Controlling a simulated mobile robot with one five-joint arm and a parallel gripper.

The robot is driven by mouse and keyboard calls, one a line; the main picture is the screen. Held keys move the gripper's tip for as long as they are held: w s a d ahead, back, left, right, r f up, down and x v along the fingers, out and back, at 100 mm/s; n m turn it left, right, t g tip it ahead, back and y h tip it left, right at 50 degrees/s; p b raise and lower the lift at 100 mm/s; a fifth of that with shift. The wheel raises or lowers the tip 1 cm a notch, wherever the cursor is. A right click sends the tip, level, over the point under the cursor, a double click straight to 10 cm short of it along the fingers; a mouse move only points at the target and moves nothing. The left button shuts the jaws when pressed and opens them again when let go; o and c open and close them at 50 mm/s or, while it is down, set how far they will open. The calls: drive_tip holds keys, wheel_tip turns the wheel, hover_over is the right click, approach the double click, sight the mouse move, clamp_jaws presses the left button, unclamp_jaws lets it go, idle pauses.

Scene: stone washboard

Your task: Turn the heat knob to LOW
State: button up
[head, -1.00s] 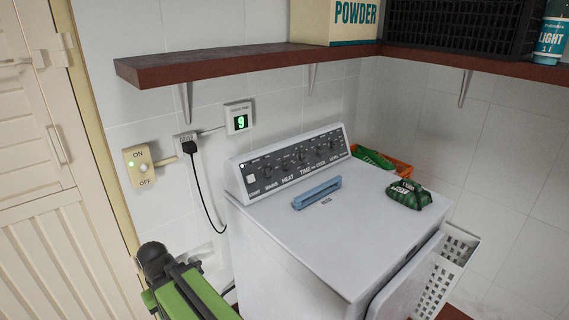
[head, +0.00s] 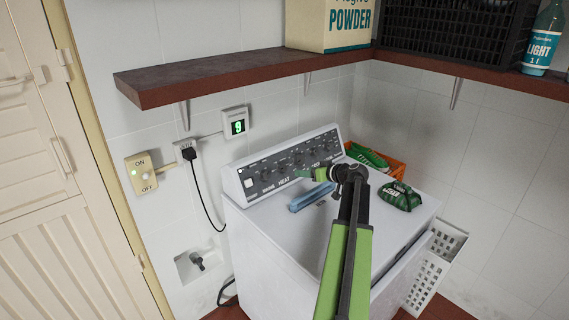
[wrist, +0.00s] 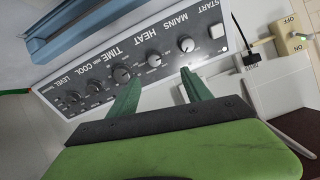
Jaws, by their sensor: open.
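The heat knob (wrist: 154,59) is a dark round knob on the grey control panel (wrist: 170,62) of the white machine. In the wrist view the panel's lettering is upside down, and the knob's setting is too small to read. My gripper (wrist: 162,73) is open, its two green fingers pointing at the panel. The heat knob lies between the lines of the fingertips, a little beyond them, and I see no contact. In the head view my gripper (head: 302,174) is in front of the panel, and my arm crosses the machine's top.
Beside the heat knob are the mains knob (wrist: 186,44) and the time knob (wrist: 121,73). A blue bar-shaped object (head: 311,196) and a green item (head: 399,196) lie on the machine top. An orange tray (head: 385,163) is behind. A shelf (head: 230,66) overhangs the panel.

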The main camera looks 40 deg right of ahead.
sight(284, 168)
drive_tip(key=b+x, duration=0.2)
drive_tip(key=x, duration=0.3)
drive_tip(key=d+b+x, duration=0.1)
drive_tip(key=b+x, duration=0.1)
drive_tip(key=x, duration=0.3)
drive_tip(key=d+b+x, duration=0.1)
drive_tip(key=b+x, duration=0.1)
drive_tip(key=x, duration=0.3)
drive_tip(key=shift+w+f, duration=0.1)
drive_tip(key=shift+w, duration=0.2)
drive_tip(key=shift+w+b, duration=0.3)
drive_tip(key=shift+w, duration=0.15)
clamp_jaws()
